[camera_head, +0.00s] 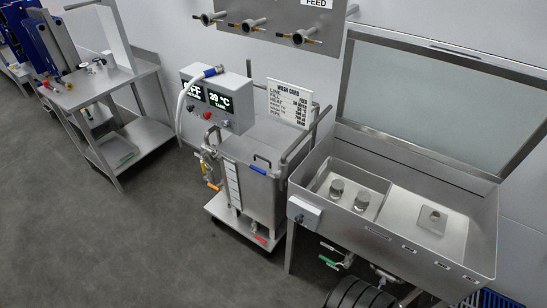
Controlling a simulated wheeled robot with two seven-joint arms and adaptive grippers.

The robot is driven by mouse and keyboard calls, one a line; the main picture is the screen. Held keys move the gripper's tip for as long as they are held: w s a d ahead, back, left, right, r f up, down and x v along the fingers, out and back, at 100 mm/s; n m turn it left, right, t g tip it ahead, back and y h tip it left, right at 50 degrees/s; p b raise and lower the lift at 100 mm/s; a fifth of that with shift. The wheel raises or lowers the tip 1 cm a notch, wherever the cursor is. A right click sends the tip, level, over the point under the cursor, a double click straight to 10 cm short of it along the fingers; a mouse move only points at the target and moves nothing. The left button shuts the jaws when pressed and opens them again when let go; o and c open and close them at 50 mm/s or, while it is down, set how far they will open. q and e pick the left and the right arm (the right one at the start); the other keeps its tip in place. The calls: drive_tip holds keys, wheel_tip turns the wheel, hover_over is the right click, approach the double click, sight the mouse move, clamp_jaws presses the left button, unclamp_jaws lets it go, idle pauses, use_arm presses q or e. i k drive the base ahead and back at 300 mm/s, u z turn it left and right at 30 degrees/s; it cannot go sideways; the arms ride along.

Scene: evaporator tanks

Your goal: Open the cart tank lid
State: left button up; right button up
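The cart tank (262,195) is a steel box on a low wheeled cart in the middle of the head view. Its flat steel lid (240,150) appears to lie down over the top, with a blue handle (262,160) near the front edge. A grey control box (232,104) with lit displays stands behind it at the left, and a pale hose (181,108) curves down beside it. Neither of my grippers shows in this view.
A steel pan (430,240) with a raised clear lid (430,105) stands close to the right of the cart. A white sign (289,103) stands behind the tank. A steel table (100,90) is at the left. The grey floor (150,240) in front is clear.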

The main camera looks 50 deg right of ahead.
sight(265, 157)
drive_tip(key=z, duration=0.95)
drive_tip(key=k, duration=1.05)
drive_tip(key=u, duration=1.15)
drive_tip(key=i, duration=1.85)
drive_tip(key=z, duration=0.9)
drive_tip(key=i, duration=1.2)
drive_tip(key=z, duration=0.95)
